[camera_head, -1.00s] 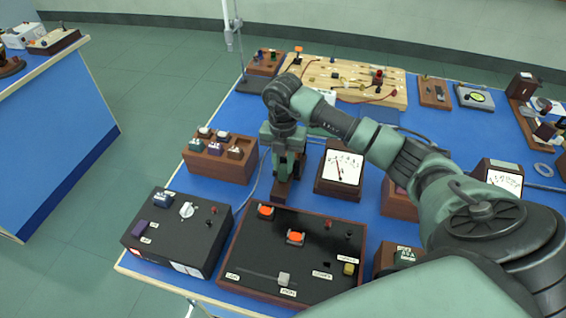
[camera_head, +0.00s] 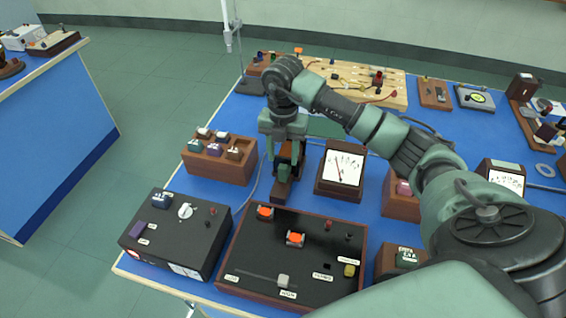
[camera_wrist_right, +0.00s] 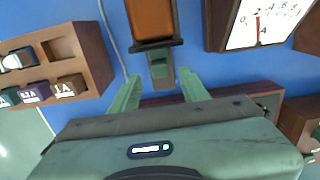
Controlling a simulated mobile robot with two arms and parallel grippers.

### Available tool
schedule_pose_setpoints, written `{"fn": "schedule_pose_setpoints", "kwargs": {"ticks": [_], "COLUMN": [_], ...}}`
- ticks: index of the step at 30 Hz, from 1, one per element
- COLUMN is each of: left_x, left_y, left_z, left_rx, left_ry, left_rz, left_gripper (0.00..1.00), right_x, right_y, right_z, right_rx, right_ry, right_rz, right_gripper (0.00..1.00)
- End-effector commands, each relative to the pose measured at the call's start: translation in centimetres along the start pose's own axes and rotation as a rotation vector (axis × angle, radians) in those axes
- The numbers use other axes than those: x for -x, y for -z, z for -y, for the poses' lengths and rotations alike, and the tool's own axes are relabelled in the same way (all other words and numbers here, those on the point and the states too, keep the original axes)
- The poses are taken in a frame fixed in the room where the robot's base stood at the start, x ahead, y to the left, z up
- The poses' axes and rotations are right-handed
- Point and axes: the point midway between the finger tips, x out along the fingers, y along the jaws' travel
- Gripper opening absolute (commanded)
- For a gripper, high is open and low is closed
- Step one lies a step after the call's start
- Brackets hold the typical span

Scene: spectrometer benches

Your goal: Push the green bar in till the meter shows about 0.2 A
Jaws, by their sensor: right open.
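The green bar (camera_wrist_right: 160,66) sticks out of an orange-brown block (camera_wrist_right: 150,18) in the right wrist view. In the head view the bar (camera_head: 284,173) shows just in front of the block. My right gripper (camera_wrist_right: 160,76) is open; its two green fingers stand apart, one to each side of the bar's near end in the picture, with no visible contact. In the head view my right gripper (camera_head: 283,150) hangs over the block. The meter (camera_head: 343,167) stands to the right; in the wrist view its dial (camera_wrist_right: 264,24) shows a red needle near the .2 mark. My left gripper is out of view.
A wooden rack (camera_head: 220,162) with several small plugs stands left of the block. A black panel box (camera_head: 292,258) and a smaller black box (camera_head: 175,232) stand in front. A wooden board (camera_head: 395,92) lies behind. Blue table shows between them.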

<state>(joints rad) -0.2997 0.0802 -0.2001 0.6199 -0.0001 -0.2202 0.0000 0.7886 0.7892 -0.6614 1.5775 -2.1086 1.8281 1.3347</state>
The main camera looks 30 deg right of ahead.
Motion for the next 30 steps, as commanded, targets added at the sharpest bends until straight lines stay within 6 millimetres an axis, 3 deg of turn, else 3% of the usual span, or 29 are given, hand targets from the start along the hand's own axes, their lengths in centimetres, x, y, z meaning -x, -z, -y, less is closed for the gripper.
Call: {"fn": "schedule_pose_setpoints", "kwargs": {"ticks": [3, 9, 30], "left_x": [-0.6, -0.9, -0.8], "left_y": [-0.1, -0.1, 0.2], "left_z": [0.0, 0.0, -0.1], "left_rx": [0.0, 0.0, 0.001], "left_ry": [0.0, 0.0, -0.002], "left_rz": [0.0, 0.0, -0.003], "left_gripper": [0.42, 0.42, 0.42], "right_x": [2.0, 3.9, 4.2], "right_y": [0.0, 0.0, 0.1], "right_z": [-0.1, 0.0, 0.0], "right_rx": [0.002, 0.001, 0.001], "right_ry": [-0.003, 0.0, 0.0], "right_rz": [0.003, 0.001, 0.0], "right_gripper": [0.45, 0.45, 0.45]}}
